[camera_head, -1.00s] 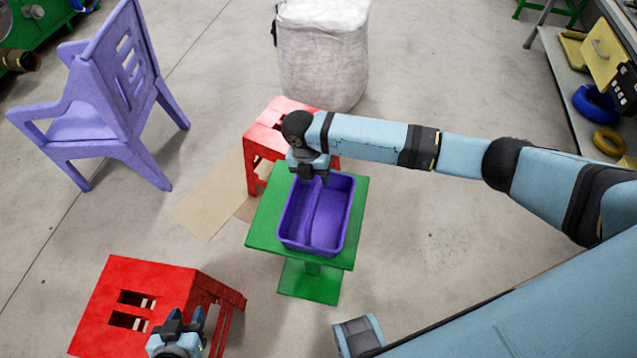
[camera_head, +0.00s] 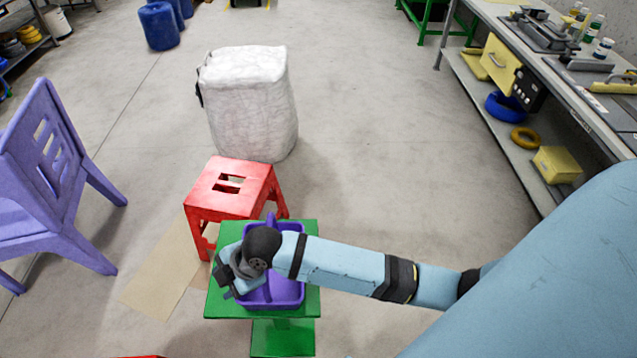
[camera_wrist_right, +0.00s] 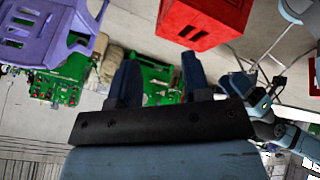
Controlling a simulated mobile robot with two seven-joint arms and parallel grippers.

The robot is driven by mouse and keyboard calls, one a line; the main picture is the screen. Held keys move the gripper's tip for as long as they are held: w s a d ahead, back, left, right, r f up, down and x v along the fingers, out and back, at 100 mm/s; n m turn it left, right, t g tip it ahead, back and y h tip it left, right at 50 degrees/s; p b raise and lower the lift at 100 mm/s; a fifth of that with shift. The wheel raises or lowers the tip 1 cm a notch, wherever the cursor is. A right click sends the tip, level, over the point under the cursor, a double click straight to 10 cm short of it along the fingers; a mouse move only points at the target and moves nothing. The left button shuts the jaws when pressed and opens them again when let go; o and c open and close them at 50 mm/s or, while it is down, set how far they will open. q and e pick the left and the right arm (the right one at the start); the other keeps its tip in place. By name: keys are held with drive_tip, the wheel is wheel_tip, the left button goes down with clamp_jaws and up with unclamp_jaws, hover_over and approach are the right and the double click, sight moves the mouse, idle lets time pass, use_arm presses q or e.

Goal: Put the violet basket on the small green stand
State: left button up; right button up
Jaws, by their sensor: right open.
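The violet basket (camera_head: 282,294) stands on the top of the small green stand (camera_head: 222,309) in the head view. It looks upright, and my right wrist and forearm hide much of it. My right gripper (camera_head: 226,284) is beside the left edge of the basket, over the stand's left part. Its fingers are apart and nothing is between them in the right wrist view (camera_wrist_right: 158,82). I cannot tell whether it touches the basket.
A red stool (camera_head: 206,193) stands just behind the green stand. A white bag-like bin (camera_head: 252,110) is behind it. A violet chair (camera_head: 45,170) is at the left. A workbench with a lower shelf (camera_head: 500,125) runs along the right. Floor right of the stand is clear.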

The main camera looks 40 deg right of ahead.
drive_tip(key=s+d+f+m+t+h, duration=0.1)
drive_tip(key=s+d+f+m+t, duration=0.2)
drive_tip(key=s+d+m, duration=0.3)
drive_tip(key=s+d+f+m+t+h, duration=0.1)
drive_tip(key=s+d+f+m+t, duration=0.3)
drive_tip(key=s+d+m, duration=0.3)
drive_tip(key=d+m, duration=0.1)
drive_tip(key=m, duration=0.1)
drive_tip(key=shift+d+m+h, duration=0.3)
drive_tip(key=shift+m+h, duration=0.1)
drive_tip(key=shift+s+r, duration=0.1)
